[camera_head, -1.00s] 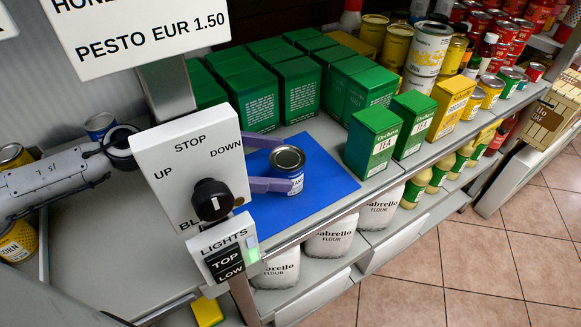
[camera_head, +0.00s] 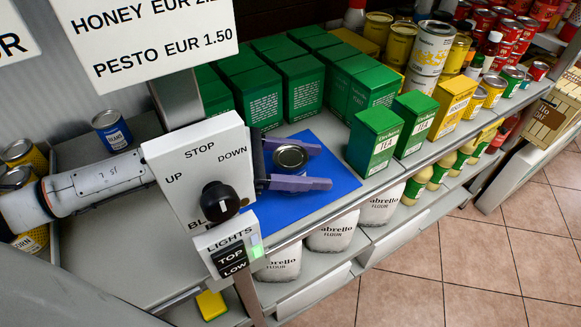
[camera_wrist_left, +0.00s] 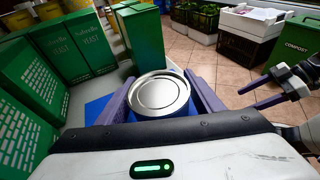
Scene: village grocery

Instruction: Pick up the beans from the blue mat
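The can of beans (camera_head: 290,157) stands upright on the blue mat (camera_head: 343,186), its silver lid facing up. In the head view, my left gripper (camera_head: 325,166) has its two purple fingers spread on either side of the can; the near finger hides most of its body. In the left wrist view, the can's lid (camera_wrist_left: 159,95) sits between the fingers, with a small gap at the left finger. My right gripper (camera_wrist_left: 256,97) shows at the right of the left wrist view, away from the can, with its fingers apart and empty.
A switch panel (camera_head: 196,165) on a post stands in front of my left arm. Green boxes (camera_head: 262,98) stand behind the mat, and a tea box (camera_head: 373,140) stands at its right. Another blue-labelled can (camera_head: 112,130) and yellow cans (camera_head: 25,155) stand at left.

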